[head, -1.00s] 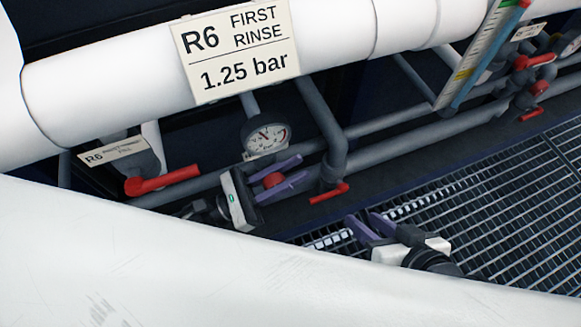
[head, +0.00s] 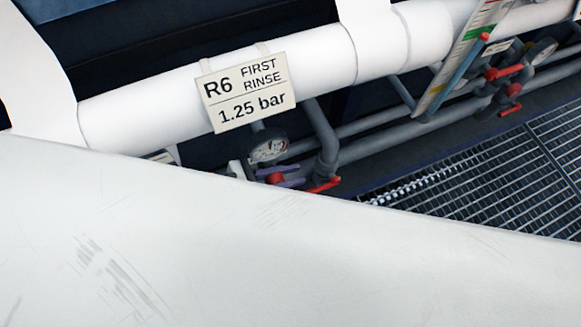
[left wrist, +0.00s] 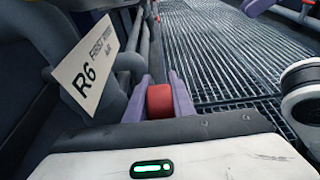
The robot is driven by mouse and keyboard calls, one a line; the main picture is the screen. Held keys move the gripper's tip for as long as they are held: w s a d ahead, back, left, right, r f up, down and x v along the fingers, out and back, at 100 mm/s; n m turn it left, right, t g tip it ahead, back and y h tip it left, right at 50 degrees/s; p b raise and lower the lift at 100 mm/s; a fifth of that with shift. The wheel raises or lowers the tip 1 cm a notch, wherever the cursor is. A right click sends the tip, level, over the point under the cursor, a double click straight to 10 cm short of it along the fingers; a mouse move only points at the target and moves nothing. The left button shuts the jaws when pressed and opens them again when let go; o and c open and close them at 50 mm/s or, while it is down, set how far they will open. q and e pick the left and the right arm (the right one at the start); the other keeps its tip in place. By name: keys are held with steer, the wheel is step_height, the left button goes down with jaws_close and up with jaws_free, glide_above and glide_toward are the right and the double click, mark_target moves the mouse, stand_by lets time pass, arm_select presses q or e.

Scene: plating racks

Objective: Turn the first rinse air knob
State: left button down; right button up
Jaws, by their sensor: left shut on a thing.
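The first rinse air knob (left wrist: 160,101) is red and sits between the purple fingers of my left gripper (left wrist: 162,86) in the left wrist view. The fingers are shut on its sides. A tilted white tag (left wrist: 88,66) reading "R6 FIRST RINSE AIR" stands just left of it. In the head view, the knob (head: 276,179) and left gripper (head: 280,175) show small below the pressure gauge (head: 268,148). A white surface in front hides most of that gripper. A purple part at the top edge of the left wrist view looks like my right gripper (left wrist: 259,7), cut off; its fingertips are unclear.
A large sign (head: 247,92) reads "R6 FIRST RINSE 1.25 bar" on a thick white pipe (head: 150,108). A red lever (head: 325,185) is close right of the knob. Grey pipes run behind. Floor grating (head: 480,175) lies right, with more red valves (head: 505,72) beyond.

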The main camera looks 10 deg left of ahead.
arm_select(q)
steer(key=shift+a+f+y, duration=0.1)
steer(key=shift+f+y, duration=0.05)
steer(key=shift+y, duration=0.15)
arm_select(e)
steer(key=shift+r, duration=0.1)
arm_select(q)
steer(key=c, duration=1.8)
jaws_free()
steer(key=shift+s+a, duration=0.1)
